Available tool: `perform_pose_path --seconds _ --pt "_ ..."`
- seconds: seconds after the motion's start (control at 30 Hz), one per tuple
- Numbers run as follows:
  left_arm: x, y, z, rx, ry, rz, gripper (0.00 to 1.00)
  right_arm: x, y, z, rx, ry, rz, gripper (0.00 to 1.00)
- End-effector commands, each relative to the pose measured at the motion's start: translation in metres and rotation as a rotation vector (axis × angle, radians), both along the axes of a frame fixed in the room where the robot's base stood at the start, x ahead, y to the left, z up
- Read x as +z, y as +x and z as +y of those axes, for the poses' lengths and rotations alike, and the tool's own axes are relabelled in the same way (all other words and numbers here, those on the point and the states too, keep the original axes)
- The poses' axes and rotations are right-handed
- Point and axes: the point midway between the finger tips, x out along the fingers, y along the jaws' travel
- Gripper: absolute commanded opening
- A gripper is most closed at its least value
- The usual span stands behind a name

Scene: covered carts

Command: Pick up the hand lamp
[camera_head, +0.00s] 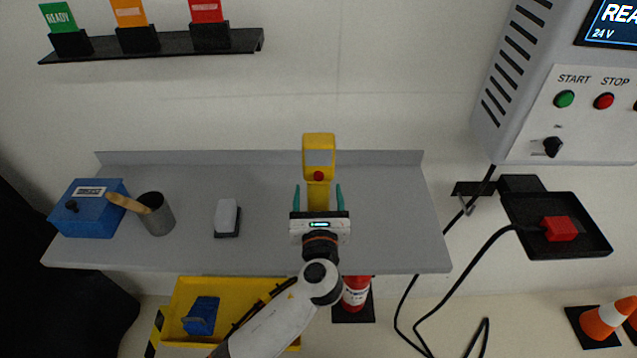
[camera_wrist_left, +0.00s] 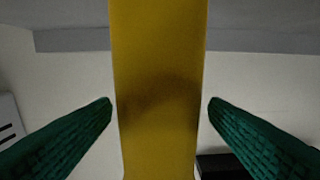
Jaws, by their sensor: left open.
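The hand lamp (camera_head: 319,143) is yellow, with a frame-like upper part and a red button on its front. It stands upright at the right part of the grey shelf. My left gripper (camera_head: 318,190) is open in front of it, with one green finger on each side of its yellow body. In the left wrist view the yellow body (camera_wrist_left: 158,80) fills the middle between the two fingertips (camera_wrist_left: 159,103), with a gap on both sides. The lamp's lower part is hidden behind my gripper in the head view. My right gripper is not in view.
The grey shelf (camera_head: 265,180) also holds a blue box (camera_head: 95,218), a cup with a wooden-handled tool (camera_head: 157,215) and a grey-white block (camera_head: 228,216). A yellow bin (camera_head: 180,300) is below. A black tray with a red plug (camera_head: 560,229) and cables are at right.

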Motion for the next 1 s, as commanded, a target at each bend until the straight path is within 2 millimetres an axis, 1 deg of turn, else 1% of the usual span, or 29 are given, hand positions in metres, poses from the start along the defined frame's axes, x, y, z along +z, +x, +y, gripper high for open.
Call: perform_pose_path --seconds 0.03,0.1,0.2,0.3,0.47,0.57,0.6,0.83,0.87,1.0 --pt "0.003 0.009 0.0 0.001 0.002 -0.001 0.69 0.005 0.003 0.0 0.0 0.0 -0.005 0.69" --pt "0.002 0.019 -0.001 0.0 0.001 -0.001 0.69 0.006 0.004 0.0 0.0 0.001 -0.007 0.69" --pt "0.001 0.028 0.0 0.0 0.0 0.0 0.69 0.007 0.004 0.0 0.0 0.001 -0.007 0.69" --pt "0.0 0.031 0.0 0.0 -0.001 0.001 0.69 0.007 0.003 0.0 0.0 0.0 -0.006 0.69" --pt "0.0 0.031 0.0 0.0 -0.001 0.001 0.69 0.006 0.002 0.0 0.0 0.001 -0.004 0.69" --pt "0.0 0.031 0.0 0.0 -0.001 0.001 0.54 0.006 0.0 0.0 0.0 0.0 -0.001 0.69" --pt "0.0 0.031 0.0 0.0 -0.001 0.001 0.48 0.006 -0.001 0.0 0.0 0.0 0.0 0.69" --pt "0.0 0.031 0.0 0.0 0.0 0.001 0.1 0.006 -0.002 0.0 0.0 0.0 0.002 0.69" --pt "0.0 0.031 0.0 0.0 0.0 0.001 0.07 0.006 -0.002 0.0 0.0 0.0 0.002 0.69" --pt "0.001 0.031 0.0 -0.001 -0.001 -0.002 0.07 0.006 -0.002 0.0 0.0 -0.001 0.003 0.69"
